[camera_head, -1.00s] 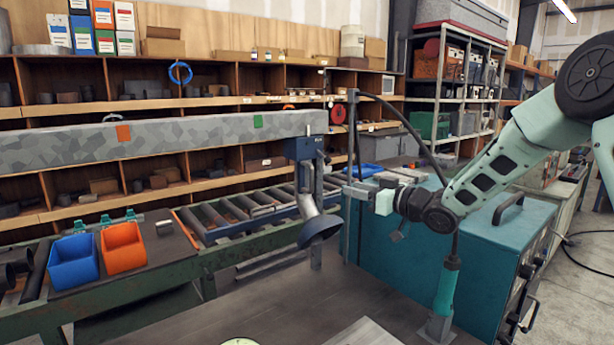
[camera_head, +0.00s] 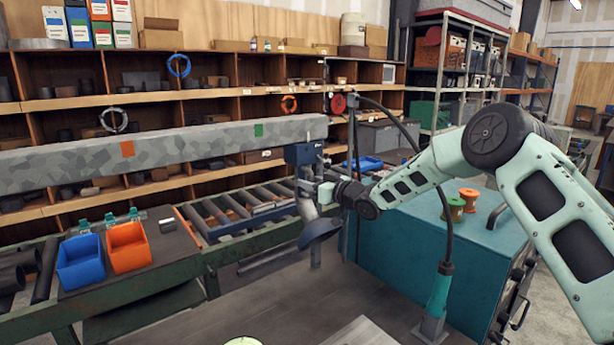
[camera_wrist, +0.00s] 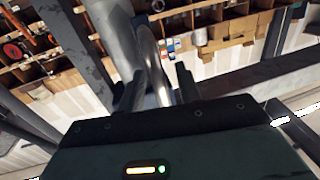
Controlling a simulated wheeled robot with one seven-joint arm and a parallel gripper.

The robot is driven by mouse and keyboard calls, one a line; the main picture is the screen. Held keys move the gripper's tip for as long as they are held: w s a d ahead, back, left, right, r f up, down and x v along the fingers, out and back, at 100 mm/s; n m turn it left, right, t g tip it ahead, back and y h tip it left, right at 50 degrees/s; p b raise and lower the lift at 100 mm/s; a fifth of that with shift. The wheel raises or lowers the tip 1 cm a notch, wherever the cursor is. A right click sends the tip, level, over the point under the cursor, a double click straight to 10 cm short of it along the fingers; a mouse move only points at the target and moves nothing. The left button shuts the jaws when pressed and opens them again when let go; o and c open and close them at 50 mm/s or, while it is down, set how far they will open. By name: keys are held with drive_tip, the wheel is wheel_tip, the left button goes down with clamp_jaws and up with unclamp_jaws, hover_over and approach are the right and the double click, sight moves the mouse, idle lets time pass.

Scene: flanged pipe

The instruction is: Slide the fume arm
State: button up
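The fume arm hangs from a long grey mottled beam (camera_head: 190,142). Its blue carriage (camera_head: 303,153) sits near the beam's right end, right of the green mark (camera_head: 258,130) and the orange mark (camera_head: 127,149). A grey duct (camera_head: 307,205) runs down from it to a dark blue hood (camera_head: 319,232). My gripper (camera_head: 325,193) is beside the duct, just below the carriage. In the wrist view, my gripper (camera_wrist: 158,80) has its fingers apart, with a shiny curved metal bar (camera_wrist: 150,55) between them. I cannot tell whether the fingers touch it.
A teal cabinet (camera_head: 400,245) with spools on top stands right. A black hose (camera_head: 447,200) rises from a teal stand (camera_head: 437,297) in front of my arm.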

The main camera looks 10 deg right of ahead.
drive_tip(key=shift+w+a, duration=0.4)
